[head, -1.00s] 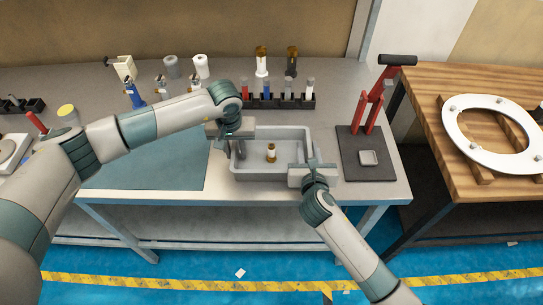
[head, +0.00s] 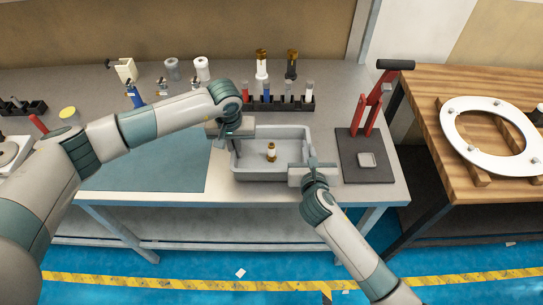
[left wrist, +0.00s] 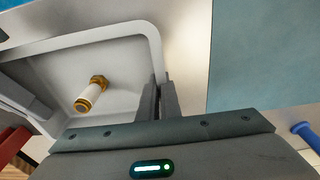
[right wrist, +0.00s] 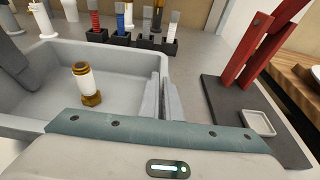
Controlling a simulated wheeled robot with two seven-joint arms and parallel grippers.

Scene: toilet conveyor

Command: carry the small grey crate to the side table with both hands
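The wooden side table (head: 425,92) is at the right.
A white toilet seat ring (head: 461,140) lies on wooden strips on the side table. A rack of tubes (head: 280,105) is just behind the crate. A gap separates bench and side table.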

